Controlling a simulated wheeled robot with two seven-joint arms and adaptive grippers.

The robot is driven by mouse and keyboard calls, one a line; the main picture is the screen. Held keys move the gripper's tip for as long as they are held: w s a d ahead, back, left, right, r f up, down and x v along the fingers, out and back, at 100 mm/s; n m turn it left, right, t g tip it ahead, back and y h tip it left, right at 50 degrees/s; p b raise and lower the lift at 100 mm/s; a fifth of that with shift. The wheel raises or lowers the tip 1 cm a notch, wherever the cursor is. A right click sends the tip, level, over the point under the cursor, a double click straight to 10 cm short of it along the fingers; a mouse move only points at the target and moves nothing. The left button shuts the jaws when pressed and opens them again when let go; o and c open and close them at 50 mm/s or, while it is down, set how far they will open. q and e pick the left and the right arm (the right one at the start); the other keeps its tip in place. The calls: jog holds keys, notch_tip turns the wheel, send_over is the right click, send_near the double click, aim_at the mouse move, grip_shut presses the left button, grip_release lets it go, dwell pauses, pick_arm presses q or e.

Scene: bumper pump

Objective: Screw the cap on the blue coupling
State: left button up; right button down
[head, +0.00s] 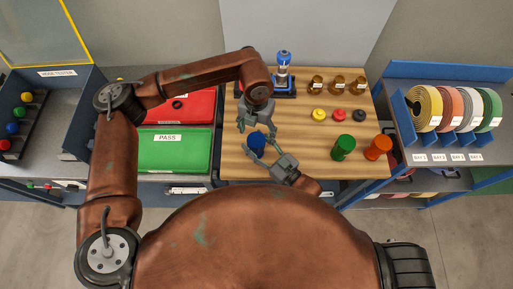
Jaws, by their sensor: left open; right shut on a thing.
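The blue coupling (257,140) is at the front left of the wooden table, directly between my two grippers. My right gripper (264,150) comes from the lower right and is shut on the blue coupling. My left gripper (249,122) hangs down just behind and above the coupling, open; I see nothing between its fingers. Three small caps lie in a row to the right: yellow (318,115), red (339,115) and black (359,116). The grippers partly hide the coupling, and I cannot tell whether anything sits on its top.
A green cylinder (343,147) and an orange cylinder (378,147) stand at the table's (300,130) front right. Three brass fittings (337,84) stand at the back. A blue and silver device (283,72) stands back left. Red (185,107) and green (175,150) bins are left; coloured rolls (458,108) are right.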

aim_at(256, 139)
pick_arm(q)
jog(key=shift+f, duration=3.05)
jog(key=shift+c, duration=0.3)
jog(key=c, duration=1.2)
jog(key=shift+o, duration=0.2)
jog(key=m, duration=0.4)
jog(key=o, duration=1.3)
